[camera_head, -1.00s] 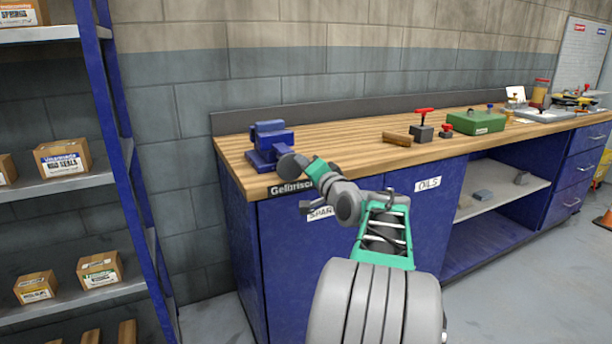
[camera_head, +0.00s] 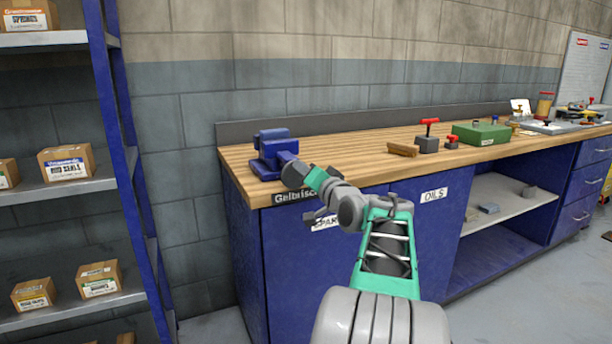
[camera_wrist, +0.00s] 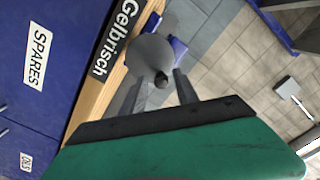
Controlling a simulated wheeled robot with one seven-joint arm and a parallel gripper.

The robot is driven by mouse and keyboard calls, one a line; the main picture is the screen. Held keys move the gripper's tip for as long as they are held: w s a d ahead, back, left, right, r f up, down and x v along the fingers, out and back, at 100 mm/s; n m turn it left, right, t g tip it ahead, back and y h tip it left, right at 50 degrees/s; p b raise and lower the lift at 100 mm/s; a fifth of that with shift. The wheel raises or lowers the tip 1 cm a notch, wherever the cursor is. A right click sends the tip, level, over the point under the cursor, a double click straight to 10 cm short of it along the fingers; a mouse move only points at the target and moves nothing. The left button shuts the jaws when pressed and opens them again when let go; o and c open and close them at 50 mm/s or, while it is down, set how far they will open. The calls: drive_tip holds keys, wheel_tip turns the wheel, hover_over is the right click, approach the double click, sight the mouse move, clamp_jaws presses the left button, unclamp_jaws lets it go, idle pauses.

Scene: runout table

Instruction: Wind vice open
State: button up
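The blue vice (camera_head: 275,148) stands on the wooden bench's left end. In the wrist view, a grey disc (camera_wrist: 150,52), which looks like the vice's handwheel, carries a small dark knob (camera_wrist: 162,80). Part of the blue vice (camera_wrist: 178,48) shows behind the disc. My gripper (camera_wrist: 159,77) has its two dark fingers apart, one on each side of the knob. I cannot tell whether either finger touches the knob. In the head view the fingers are hard to make out beside my arm's end, close to the vice's front.
The bench top (camera_head: 345,150) is clear just right of the vice. Beyond are a wooden block (camera_head: 402,149), a red-handled grey block (camera_head: 428,144) and a green box (camera_head: 481,133). A shelf rack (camera_head: 120,130) with cartons stands at the left. Blue cabinet doors (camera_head: 290,265) lie below the bench edge.

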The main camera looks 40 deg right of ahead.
drive_tip(key=shift+s, duration=0.1)
drive_tip(key=b+v, duration=0.3)
drive_tip(key=v, duration=0.4)
drive_tip(key=shift+r, duration=0.15)
drive_tip(key=w+a+n+g+y+p, duration=0.2)
drive_tip(key=a+n+g+p, duration=0.1)
drive_tip(key=a+p, duration=0.7)
drive_tip(key=w+a+n+g+y+p, duration=0.25)
drive_tip(key=a+p, duration=0.45)
drive_tip(key=a, duration=0.4)
drive_tip(key=s+a+n+g+p, duration=0.6)
drive_tip(key=s+a+g+p, duration=0.2)
drive_tip(key=s+a+p, duration=0.6)
drive_tip(key=s+a+f, duration=0.1)
drive_tip(key=s, duration=0.3)
drive_tip(key=shift+a+g, duration=0.35)
drive_tip(key=shift+a, duration=0.05)
